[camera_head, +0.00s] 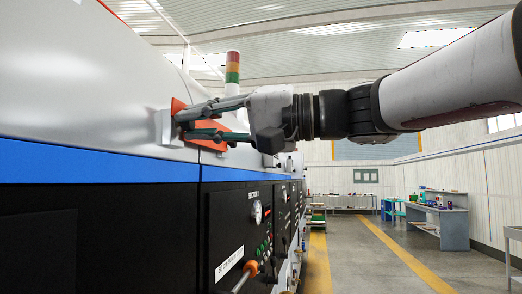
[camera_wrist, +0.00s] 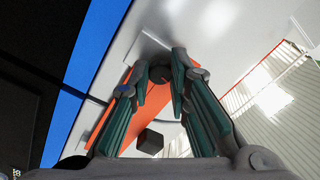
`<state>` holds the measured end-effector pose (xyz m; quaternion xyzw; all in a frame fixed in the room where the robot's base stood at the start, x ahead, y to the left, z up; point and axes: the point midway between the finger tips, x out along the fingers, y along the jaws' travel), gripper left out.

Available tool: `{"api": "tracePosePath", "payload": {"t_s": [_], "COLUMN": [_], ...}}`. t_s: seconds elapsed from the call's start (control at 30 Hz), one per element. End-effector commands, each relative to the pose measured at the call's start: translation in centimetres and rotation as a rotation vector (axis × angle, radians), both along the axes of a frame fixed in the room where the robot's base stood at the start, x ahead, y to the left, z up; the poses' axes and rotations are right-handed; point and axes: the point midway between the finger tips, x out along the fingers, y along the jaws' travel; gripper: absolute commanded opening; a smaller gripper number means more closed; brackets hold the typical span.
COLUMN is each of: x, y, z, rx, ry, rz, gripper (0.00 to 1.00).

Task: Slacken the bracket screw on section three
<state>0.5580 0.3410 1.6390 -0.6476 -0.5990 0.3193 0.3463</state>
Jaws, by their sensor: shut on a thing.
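An orange bracket (camera_head: 215,145) sits on the pale grey machine side above the blue stripe. It also shows in the wrist view (camera_wrist: 114,102), running diagonally behind my fingers. My gripper (camera_head: 183,126) reaches in from the right at the bracket, beside a small light grey block (camera_head: 163,127). In the wrist view my gripper (camera_wrist: 157,72) has its green-padded fingers on either side of a dark round screw head (camera_wrist: 160,74), closed on it. The fingers hide part of the screw and bracket. A dark block (camera_wrist: 150,141) shows nearer the wrist, between the fingers.
Below the blue stripe (camera_head: 100,162) is a black panel with a gauge (camera_head: 257,213), buttons and an orange-handled lever (camera_head: 246,273). A red, amber and green signal tower (camera_head: 232,72) stands behind my gripper. The aisle floor to the right is clear, with workbenches (camera_head: 440,222) beyond.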

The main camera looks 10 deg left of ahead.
Motion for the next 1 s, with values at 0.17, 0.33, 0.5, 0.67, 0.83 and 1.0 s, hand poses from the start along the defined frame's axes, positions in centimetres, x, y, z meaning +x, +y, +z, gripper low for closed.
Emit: {"api": "tracePosePath", "payload": {"t_s": [0.17,0.33,0.5,0.67,0.83,1.0], "x": [0.16,0.09,0.05,0.01,0.0,0.01], "y": [0.04,0.01,0.02,0.02,0.03,0.03], "z": [-0.46,-0.34,-0.29,-0.26,-0.27,-0.23], "rx": [-0.01,-0.012,-0.015,-0.016,-0.016,-0.015], "ry": [-0.069,-0.108,-0.122,-0.124,-0.124,-0.124], "rz": [0.003,0.002,0.002,0.002,0.003,0.002], "gripper": [0.0,0.0,0.0,0.0,0.0,0.38]}}
